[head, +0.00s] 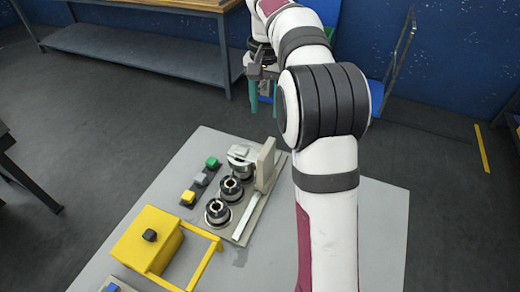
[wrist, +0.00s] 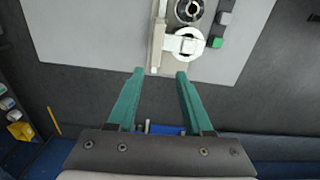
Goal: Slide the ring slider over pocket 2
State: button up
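The ring slider (head: 241,154) is a pale ring at the far end of the fixture, beside an upright beige plate (head: 265,165). In the wrist view the ring slider (wrist: 190,46) lies around or over the end pocket, with an arm toward the rail. The middle pocket (head: 230,187) and near pocket (head: 217,212) are dark round wells with metallic rims. I see no pocket numbers. My gripper (wrist: 160,72) is open and empty, its teal fingers apart, just past the fixture's end. In the head view my gripper (head: 263,93) is partly hidden by my arm.
Green (head: 212,162), grey (head: 200,179) and yellow (head: 188,197) blocks stand left of the pockets. A yellow box (head: 147,238) with a black knob and a yellow frame (head: 205,262) are nearer. The grey tabletop (head: 385,230) is bare at right.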

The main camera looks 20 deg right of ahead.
aim_at(266, 148)
jog(key=shift+s+d+r+m, duration=0.15)
jog(key=shift+s+m, duration=0.15)
jog(key=shift+s, duration=0.05)
notch_tip(266, 148, down, 15)
jog(key=shift+f, duration=0.1)
jog(key=shift+c, duration=0.2)
grip_shut()
dwell(1.0)
